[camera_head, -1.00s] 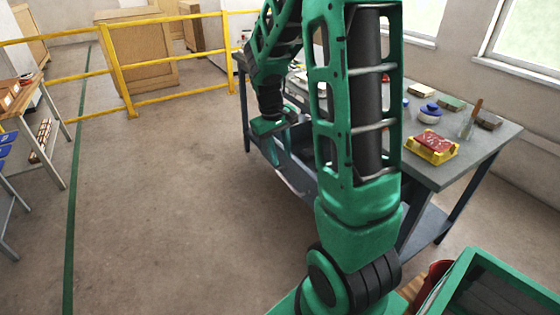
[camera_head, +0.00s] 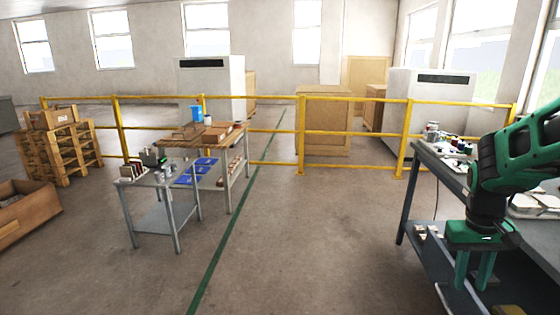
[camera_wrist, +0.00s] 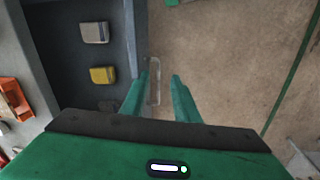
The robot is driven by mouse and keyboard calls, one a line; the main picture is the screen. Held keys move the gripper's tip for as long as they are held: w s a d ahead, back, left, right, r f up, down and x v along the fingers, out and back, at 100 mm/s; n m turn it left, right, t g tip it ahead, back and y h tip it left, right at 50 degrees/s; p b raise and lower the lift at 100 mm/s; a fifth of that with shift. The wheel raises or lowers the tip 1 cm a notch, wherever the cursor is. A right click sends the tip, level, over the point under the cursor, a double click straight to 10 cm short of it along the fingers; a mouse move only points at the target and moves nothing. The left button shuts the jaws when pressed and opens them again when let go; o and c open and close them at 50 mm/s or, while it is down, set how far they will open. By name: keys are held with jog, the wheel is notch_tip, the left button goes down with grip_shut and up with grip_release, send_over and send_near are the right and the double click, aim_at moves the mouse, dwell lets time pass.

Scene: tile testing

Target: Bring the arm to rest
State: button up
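My green arm (camera_head: 515,165) comes in from the right edge in the head view. My gripper (camera_head: 474,285) hangs with its fingers downward in front of the workbench's (camera_head: 412,185) near side. Its two green fingers are apart. In the wrist view my gripper (camera_wrist: 164,74) is open over the floor, beside the edge of a dark shelf (camera_wrist: 75,65). A thin pale elongated outline (camera_wrist: 154,88) shows between the fingers. I cannot tell what it is, and nothing is clearly held.
A grey block (camera_wrist: 95,33) and a yellow block (camera_wrist: 102,75) lie on the shelf. A small metal table (camera_head: 150,185) and a wooden-topped table (camera_head: 225,140) stand left. A yellow railing (camera_head: 275,131) crosses behind. The middle floor (camera_head: 320,230) is clear.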

jog(key=s+a+r+m+y, duration=0.1)
jog(key=s+a, duration=0.2)
jog(key=s, duration=0.5)
jog(key=s+a+r+m, duration=0.1)
jog(key=s+a+r, duration=0.1)
jog(key=s, duration=0.5)
jog(key=shift+s+a+r+m+y, duration=0.15)
jog(key=shift+s+a+m+y, duration=0.25)
jog(key=shift+a, duration=0.1)
jog(key=shift+w+f, duration=0.25)
jog(key=shift+w, duration=0.4)
jog(key=shift+d, duration=0.1)
